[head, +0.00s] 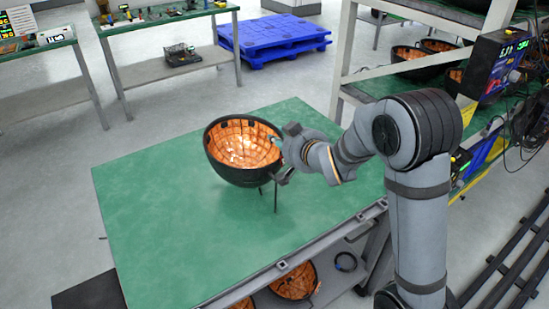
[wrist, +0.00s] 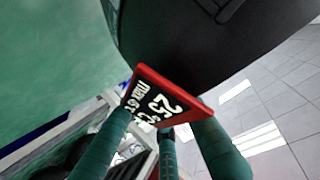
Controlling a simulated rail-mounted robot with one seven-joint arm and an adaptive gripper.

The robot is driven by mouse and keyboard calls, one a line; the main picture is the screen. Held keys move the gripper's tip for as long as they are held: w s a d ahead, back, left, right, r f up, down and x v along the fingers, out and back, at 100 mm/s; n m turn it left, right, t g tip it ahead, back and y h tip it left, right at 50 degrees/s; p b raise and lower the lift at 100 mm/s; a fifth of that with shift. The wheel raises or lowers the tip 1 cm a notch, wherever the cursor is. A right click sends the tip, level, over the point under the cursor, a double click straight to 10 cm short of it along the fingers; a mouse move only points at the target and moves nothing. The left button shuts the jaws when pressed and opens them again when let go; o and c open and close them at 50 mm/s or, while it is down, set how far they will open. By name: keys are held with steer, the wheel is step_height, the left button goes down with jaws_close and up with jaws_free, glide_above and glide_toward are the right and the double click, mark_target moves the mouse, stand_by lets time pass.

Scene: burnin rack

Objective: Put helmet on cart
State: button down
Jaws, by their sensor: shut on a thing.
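The helmet (head: 233,172) is a black bowl-shaped shell with a glowing copper-orange lining, open side up. It is over the middle of the green-topped cart (head: 160,240); thin dark strips hang from its right side towards the green top. I cannot tell whether the shell touches the top. My gripper (head: 281,170) is at the helmet's right rim and shut on it. In the wrist view, my gripper's green fingers (wrist: 165,130) close around a red-edged black tag (wrist: 160,100) with white print, against the helmet's dark shell (wrist: 210,40). The exact grip contact is partly hidden.
More orange-lined helmets (head: 296,284) sit on a lower level under the cart's front edge. A shelf rack (head: 345,55) with helmets and a display box (head: 497,62) stands at right. Workbenches and a blue pallet (head: 270,40) are behind. The green top around the helmet is clear.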

mark_target(276, 154)
steer(key=shift+s+a+f, duration=0.35)
steer(key=shift+s+a, duration=0.15)
steer(key=shift+s, duration=0.05)
steer(key=shift+f, duration=2.05)
steer(key=shift+f+b, duration=0.15)
steer(key=shift+b, duration=0.25)
steer(key=c, duration=1.6)
jaws_free()
steer(key=shift+s, duration=0.1)
steer(key=shift+p, duration=0.3)
steer(key=b+v, duration=0.3)
steer(key=v, duration=0.9)
steer(key=shift+b, duration=0.3)
